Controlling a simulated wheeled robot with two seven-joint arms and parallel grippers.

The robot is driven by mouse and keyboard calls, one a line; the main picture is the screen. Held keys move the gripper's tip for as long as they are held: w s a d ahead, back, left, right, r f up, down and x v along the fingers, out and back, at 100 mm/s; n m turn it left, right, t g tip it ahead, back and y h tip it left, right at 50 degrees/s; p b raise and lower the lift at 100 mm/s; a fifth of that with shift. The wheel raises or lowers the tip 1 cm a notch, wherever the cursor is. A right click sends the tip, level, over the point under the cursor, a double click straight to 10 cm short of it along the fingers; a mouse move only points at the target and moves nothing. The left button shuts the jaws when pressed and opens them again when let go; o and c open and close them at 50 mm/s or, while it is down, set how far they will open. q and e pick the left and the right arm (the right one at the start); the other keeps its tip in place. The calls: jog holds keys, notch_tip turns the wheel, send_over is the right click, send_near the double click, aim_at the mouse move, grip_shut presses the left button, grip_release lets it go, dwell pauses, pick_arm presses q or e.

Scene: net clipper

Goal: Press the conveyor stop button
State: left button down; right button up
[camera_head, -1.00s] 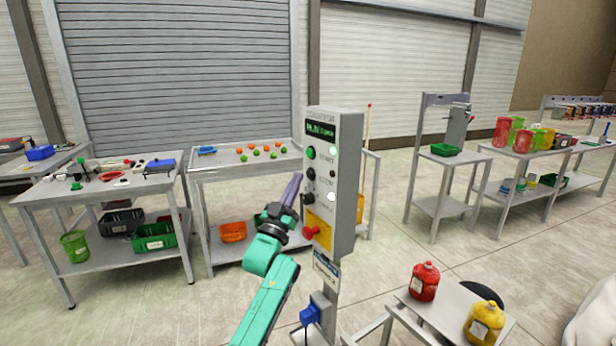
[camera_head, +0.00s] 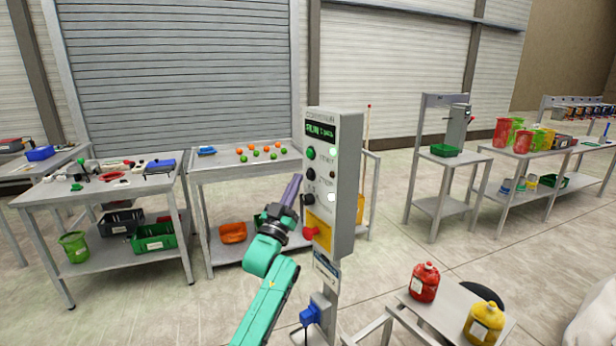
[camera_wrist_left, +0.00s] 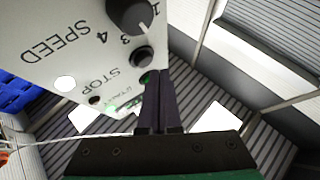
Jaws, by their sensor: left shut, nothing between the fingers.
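A grey control box (camera_head: 345,190) stands on a post, its lit display (camera_head: 320,131) reading RUN. On its front are a green button (camera_head: 310,153), a black stop button (camera_head: 310,173), a black speed knob (camera_head: 308,200) and a red mushroom button (camera_head: 310,233) on a yellow plate. My left gripper (camera_head: 297,178) is shut and empty, its purple fingertips just left of the box front at about stop-button height. In the left wrist view the fingertips (camera_wrist_left: 159,76) lie beside the stop button (camera_wrist_left: 143,57) and partly cover the green button (camera_wrist_left: 147,77). I cannot tell whether they touch. My right gripper is not in view.
A small table (camera_head: 440,322) with a red jug (camera_head: 424,282) and a yellow jug (camera_head: 484,322) stands at the front right. Workbenches with bins and parts stand behind on the left and right.

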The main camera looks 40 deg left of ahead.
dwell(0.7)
pick_arm(q)
jog(key=shift+w+d, duration=0.2)
jog(key=shift+w, duration=0.2)
jog(key=shift+w+d+b, duration=0.15)
jog(key=shift+w+b, duration=0.25)
jog(key=shift+b, duration=0.05)
dwell(0.5)
jog(key=shift+s, duration=0.15)
jog(key=shift+s+a+p, duration=0.3)
jog(key=shift+s+p, duration=0.05)
jog(key=shift+s, duration=0.3)
jog(key=s, duration=0.1)
jog(key=s+a+p, duration=0.1)
jog(key=s, duration=0.1)
jog(key=s+a, duration=0.1)
jog(key=shift+s, duration=0.35)
